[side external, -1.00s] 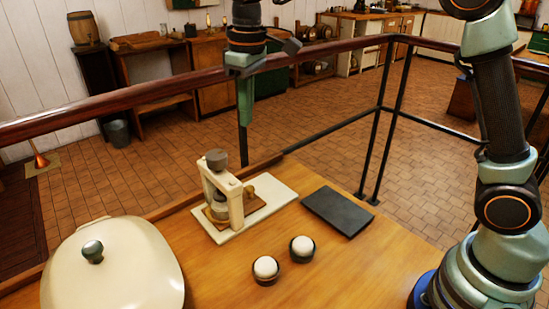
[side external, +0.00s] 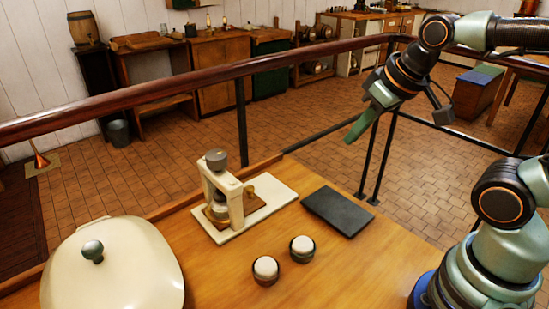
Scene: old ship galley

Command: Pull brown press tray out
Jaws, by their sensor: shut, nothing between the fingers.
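The brown press tray (side external: 246,207) lies under the small cream press (side external: 228,196) on a white board. A brass-coloured knob (side external: 250,192) stands at the tray's right end. The press has a grey round knob on top and a grey cylinder between its posts, above the tray. My gripper (side external: 352,138) is shut and empty. It hangs in the air to the right of the press and higher, tilted down to the left, apart from everything on the table.
A dark flat slab (side external: 337,211) lies right of the white board (side external: 284,194). Two dark cups with white round tops (side external: 266,268) (side external: 302,248) stand in front. A large cream lidded dish (side external: 140,268) fills the left front. A wooden rail (side external: 190,88) runs behind the table.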

